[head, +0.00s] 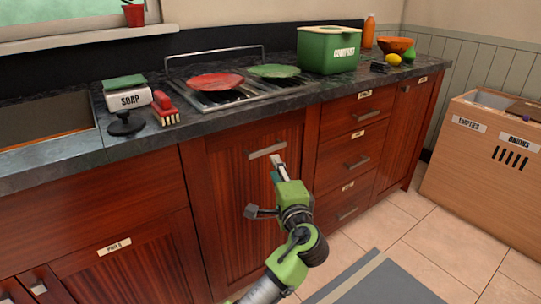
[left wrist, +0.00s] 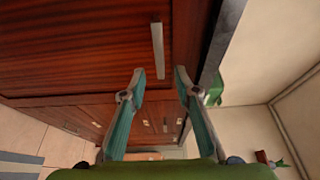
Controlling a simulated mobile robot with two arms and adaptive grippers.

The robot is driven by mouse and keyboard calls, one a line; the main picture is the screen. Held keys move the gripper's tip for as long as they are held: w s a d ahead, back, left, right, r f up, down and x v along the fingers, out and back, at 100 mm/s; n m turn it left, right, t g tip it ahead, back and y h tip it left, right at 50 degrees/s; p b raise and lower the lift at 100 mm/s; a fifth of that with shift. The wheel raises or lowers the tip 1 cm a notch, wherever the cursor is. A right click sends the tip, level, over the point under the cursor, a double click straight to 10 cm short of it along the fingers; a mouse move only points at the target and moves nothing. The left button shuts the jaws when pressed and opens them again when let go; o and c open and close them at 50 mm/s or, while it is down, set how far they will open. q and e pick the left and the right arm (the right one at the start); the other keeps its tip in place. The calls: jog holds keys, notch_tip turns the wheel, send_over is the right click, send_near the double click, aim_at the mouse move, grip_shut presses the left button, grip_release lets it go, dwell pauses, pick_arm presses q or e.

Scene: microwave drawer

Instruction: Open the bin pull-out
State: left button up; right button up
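The tall dark red wood front (head: 215,185), which I take to be the bin pull-out, is below the counter and looks closed. Its grey bar handle (head: 267,151) is near the top. I see no readable label on it. My left gripper (head: 277,163) is in front of this front, just below the handle in the head view. In the left wrist view, the handle (left wrist: 157,50) appears ahead of the gap between the fingers of my left gripper (left wrist: 159,76). The fingers are apart and empty; I cannot tell whether they touch the handle. My right gripper is not in view.
Drawers (head: 353,161) stand right of the front, and a front labelled PAILS (head: 114,247) is at left. The counter (head: 225,114) above holds plates, soap and a green compost box (head: 329,50). A wooden sorting box (head: 485,175) stands at right.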

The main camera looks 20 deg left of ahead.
aim_at(268, 151)
pick_arm(q)
jog(key=b+x, duration=0.1)
jog(key=x, duration=0.7)
jog(key=shift+w+f, duration=0.1)
jog(key=shift+w, duration=0.05)
jog(key=shift+w+a, duration=0.35)
jog(key=shift+w, duration=0.3)
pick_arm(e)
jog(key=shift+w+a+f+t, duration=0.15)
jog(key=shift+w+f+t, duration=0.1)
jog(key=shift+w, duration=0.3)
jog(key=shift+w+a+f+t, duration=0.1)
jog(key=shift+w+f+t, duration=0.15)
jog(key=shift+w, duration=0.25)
pick_arm(q)
jog(key=shift+c, duration=0.3)
grip_shut()
